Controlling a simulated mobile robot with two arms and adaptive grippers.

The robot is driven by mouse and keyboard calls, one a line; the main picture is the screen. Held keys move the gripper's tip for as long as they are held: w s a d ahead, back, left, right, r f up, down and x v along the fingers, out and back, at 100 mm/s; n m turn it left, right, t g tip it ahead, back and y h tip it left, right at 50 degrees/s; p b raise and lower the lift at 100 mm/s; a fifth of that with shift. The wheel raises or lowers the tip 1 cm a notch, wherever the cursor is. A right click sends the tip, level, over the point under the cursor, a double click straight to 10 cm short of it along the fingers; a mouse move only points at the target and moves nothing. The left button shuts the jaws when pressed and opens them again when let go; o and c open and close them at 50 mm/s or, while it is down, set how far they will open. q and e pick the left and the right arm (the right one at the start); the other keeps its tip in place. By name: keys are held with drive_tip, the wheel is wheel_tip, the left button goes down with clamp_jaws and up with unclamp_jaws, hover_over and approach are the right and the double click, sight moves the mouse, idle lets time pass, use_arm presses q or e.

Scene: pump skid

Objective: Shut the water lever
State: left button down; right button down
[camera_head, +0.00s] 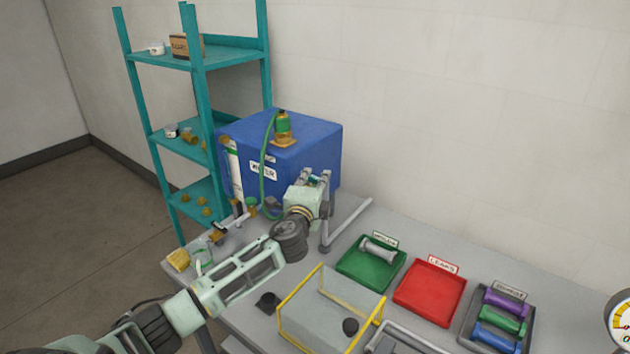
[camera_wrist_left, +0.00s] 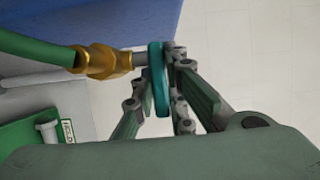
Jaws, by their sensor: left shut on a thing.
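The blue water tank (camera_head: 300,150) stands on the bench with a white WATER label on its front. My left gripper (camera_head: 317,179) is at the tank's front right. In the left wrist view its fingers (camera_wrist_left: 165,85) are shut on a teal lever-like part (camera_wrist_left: 157,75), seen edge-on. A grey stem joins that part to a brass fitting (camera_wrist_left: 103,61) with a green hose. The gripper hides most of the teal part in the head view, so its angle is hard to tell. My right gripper is in neither view.
A teal shelf (camera_head: 190,100) stands behind left. A green tray (camera_head: 352,268), a red tray (camera_head: 430,290) and a rack with coloured cylinders (camera_head: 503,318) lie on the bench. A clear box with yellow edges (camera_head: 300,315) stands near my left arm.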

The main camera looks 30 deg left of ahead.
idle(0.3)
use_arm(q)
drive_tip(key=c, duration=2)
unclamp_jaws()
drive_tip(key=shift+c, duration=0.2)
drive_tip(key=v, duration=1.2)
drive_tip(key=shift+f, duration=0.1)
